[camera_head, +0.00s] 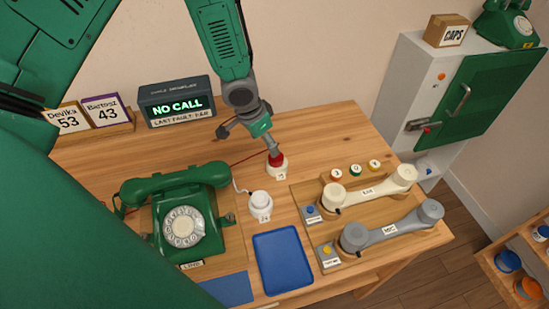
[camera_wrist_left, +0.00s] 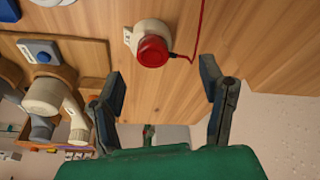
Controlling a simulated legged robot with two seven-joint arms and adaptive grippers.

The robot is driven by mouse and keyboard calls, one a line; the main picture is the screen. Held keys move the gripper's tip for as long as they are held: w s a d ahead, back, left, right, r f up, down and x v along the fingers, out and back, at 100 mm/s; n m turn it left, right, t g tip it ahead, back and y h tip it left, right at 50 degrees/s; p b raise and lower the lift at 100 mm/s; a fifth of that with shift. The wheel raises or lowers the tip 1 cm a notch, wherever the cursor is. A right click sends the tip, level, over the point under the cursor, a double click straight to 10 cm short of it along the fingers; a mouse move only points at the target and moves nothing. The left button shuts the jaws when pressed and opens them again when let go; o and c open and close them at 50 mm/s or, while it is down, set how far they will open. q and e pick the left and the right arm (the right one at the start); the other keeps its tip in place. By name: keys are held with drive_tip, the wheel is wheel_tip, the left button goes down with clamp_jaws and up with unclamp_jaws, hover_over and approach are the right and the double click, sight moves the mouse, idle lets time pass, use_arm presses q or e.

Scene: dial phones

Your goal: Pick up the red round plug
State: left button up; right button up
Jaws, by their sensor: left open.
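The red round plug (camera_head: 275,159) sits on a white round base with a number label, near the middle of the wooden table. In the left wrist view the red plug (camera_wrist_left: 152,50) shows from above on its white base, with a thin red cord running from it. My left gripper (camera_head: 248,142) is above the table beside the plug, with one finger close to it. In the left wrist view the two fingers of my left gripper (camera_wrist_left: 159,82) are spread apart with nothing between them, and the plug lies beyond their tips. My right gripper is out of view.
A white plug base (camera_head: 261,205), a green dial phone (camera_head: 184,218), a blue tray (camera_head: 283,259) and a board with cream (camera_head: 368,188) and grey handsets (camera_head: 392,228) stand nearby. A display (camera_head: 178,103) stands behind. A cabinet (camera_head: 408,75) is at right.

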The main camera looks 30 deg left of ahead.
sight(277, 157)
use_arm(q)
drive_tip(key=x, duration=0.2)
drive_tip(key=shift+w+d+f, duration=0.15)
drive_tip(key=shift+d+f, duration=0.1)
drive_tip(key=shift+d, duration=0.05)
drive_tip(key=shift+w+d+f, duration=0.15)
drive_tip(key=shift+d+f, duration=0.15)
drive_tip(key=shift+f, duration=0.05)
drive_tip(key=x, duration=0.4)
drive_tip(key=shift+w+d+f, duration=0.1)
drive_tip(key=shift+w+d, duration=0.15)
drive_tip(key=shift+a+f, duration=0.15)
drive_tip(key=shift+f, duration=0.05)
drive_tip(key=c, duration=1.1)
drive_tip(key=shift+r, duration=0.1)
drive_tip(key=shift+c, duration=0.5)
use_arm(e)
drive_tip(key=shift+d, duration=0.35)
